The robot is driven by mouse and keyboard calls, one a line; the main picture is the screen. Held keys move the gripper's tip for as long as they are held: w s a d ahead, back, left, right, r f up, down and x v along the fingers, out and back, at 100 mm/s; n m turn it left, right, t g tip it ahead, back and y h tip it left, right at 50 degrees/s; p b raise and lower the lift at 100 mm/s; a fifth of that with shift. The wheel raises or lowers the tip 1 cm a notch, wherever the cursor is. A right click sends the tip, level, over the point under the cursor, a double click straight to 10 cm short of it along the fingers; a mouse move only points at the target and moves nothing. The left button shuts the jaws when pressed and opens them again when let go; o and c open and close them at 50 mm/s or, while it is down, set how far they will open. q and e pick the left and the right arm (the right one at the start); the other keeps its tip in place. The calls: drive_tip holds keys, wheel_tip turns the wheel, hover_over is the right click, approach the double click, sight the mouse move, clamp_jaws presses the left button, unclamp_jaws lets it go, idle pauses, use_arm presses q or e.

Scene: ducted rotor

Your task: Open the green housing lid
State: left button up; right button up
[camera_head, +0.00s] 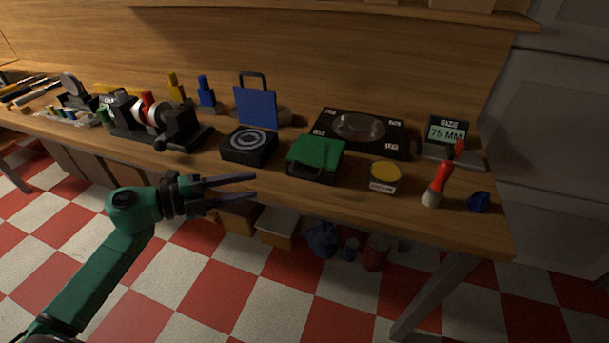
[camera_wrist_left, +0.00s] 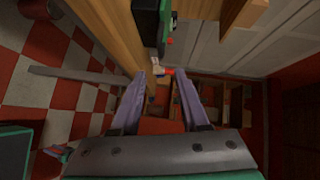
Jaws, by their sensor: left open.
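The green housing lid (camera_head: 316,151) lies closed on top of a dark box at the front middle of the workbench, with a dark handle at its front. My left gripper (camera_head: 256,187) is open and empty, in front of the bench edge and to the left of the lid, its fingers pointing right. In the left wrist view the open fingers (camera_wrist_left: 158,90) show with nothing between them. A green and black piece (camera_wrist_left: 162,25) at the top of that view looks like the housing, cut off by the frame. My right gripper is not in view.
A black box with a ring pattern (camera_head: 248,146) stands left of the housing, a yellow-topped tin (camera_head: 384,176) right of it, and a black plate with a round dish (camera_head: 358,128) behind it. A red-handled brush (camera_head: 437,184) stands further right. The space before the bench edge is free.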

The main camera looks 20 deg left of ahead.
sight(305, 176)
use_arm(q)
drive_tip(key=p+x, duration=0.1)
drive_tip(key=x, duration=1.3)
drive_tip(key=shift+w+d+p, duration=0.1)
drive_tip(key=shift+d+p, duration=0.2)
drive_tip(key=shift+p, duration=0.05)
clamp_jaws()
idle(0.4)
